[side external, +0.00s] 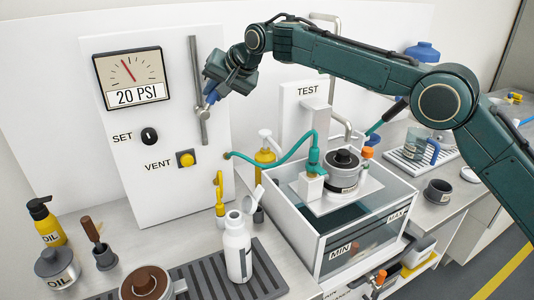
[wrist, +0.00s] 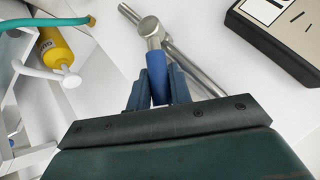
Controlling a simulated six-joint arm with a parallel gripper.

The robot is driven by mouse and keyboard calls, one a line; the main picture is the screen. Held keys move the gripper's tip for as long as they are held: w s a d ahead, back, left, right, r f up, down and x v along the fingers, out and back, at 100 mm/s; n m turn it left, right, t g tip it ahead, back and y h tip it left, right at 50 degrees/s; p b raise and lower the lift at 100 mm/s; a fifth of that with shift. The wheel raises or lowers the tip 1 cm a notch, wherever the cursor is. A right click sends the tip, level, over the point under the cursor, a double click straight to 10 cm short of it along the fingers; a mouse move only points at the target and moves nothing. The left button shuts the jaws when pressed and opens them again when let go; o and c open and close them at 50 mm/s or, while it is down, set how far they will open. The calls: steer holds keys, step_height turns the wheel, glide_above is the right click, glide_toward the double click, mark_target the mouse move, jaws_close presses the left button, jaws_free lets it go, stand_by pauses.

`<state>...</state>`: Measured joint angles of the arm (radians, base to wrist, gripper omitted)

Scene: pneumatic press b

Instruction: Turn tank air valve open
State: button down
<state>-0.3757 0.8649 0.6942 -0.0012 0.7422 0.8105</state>
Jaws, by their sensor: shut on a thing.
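A metal lever with a blue grip (wrist: 157,72) stands out from the white panel in the wrist view. Its round metal end (wrist: 148,27) lies beside a long metal rod (wrist: 193,65) on the panel. In the side view the rod (side external: 196,85) runs upright along the panel's right part. In the wrist view my gripper's fingers (wrist: 157,85) are shut on the blue grip, one on each side. The fingers partly hide the grip. I see no label naming the valve.
The panel (side external: 160,195) carries a gauge (side external: 132,79) reading 20 PSI, a SET knob (side external: 149,136) and a yellow VENT button (side external: 186,159). A TEST post (side external: 300,115), a teal hose (side external: 285,158) and a clear water tank (side external: 345,240) stand to the right. A white bottle (side external: 237,248) stands below.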

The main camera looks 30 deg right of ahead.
steer(key=shift+a+r, duration=0.1)
steer(key=shift+a, duration=0.1)
stand_by(0.3)
steer(key=c, duration=1.3)
jaws_free()
steer(key=shift+r, duration=0.1)
steer(key=shift+v, duration=6.8)
steer(key=shift+a, duration=0.2)
